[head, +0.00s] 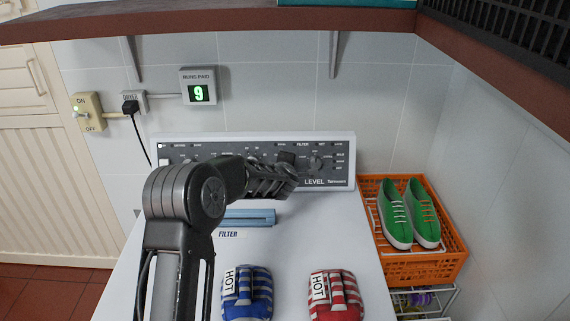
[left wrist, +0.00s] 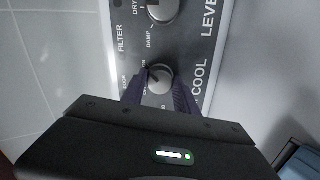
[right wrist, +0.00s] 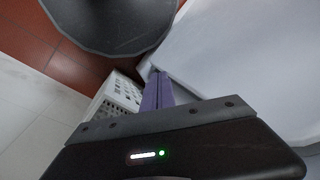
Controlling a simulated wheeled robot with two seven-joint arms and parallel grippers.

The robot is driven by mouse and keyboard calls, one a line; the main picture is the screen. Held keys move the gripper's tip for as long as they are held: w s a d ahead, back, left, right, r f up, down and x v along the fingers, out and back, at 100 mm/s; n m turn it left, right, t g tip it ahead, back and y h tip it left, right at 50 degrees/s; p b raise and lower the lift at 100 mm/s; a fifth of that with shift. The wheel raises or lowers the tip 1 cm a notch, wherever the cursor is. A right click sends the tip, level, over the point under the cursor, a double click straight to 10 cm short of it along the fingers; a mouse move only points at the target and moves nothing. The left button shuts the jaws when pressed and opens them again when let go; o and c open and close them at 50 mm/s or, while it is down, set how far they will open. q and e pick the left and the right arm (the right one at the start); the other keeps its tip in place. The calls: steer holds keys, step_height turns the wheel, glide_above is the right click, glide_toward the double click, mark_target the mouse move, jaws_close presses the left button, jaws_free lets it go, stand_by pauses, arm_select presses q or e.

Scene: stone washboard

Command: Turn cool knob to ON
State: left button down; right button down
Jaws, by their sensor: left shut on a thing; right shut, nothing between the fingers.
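The cool knob (left wrist: 160,76) is a round, silver-grey dial on the dark control panel, beside the printed word COOL in the left wrist view. My left gripper (left wrist: 159,90) is shut on it, one purple finger on each side. The knob's exact pointer setting is hard to make out. In the head view, my left gripper (head: 283,172) is at the panel (head: 343,177) of the white machine and hides the cool knob. My right gripper (right wrist: 158,78) is shut and empty in the right wrist view, low beside the white machine. It is not in the head view.
Another knob (left wrist: 162,8) sits close by on the panel. Blue shoes (head: 247,293) and red shoes (head: 335,297) tagged HOT lie on the machine top. An orange basket (head: 420,268) with green shoes stands at right. A brown shelf (head: 230,17) hangs above.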

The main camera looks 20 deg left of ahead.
arm_select(q)
steer(key=c, duration=0.9)
jaws_free()
steer(key=shift+c, duration=0.2)
steer(key=shift+s, duration=0.1)
steer(key=b+v, duration=0.2)
steer(key=v, duration=0.5)
steer(key=shift+s+d, duration=0.15)
steer(key=shift+s, duration=0.1)
steer(key=shift+r, duration=0.1)
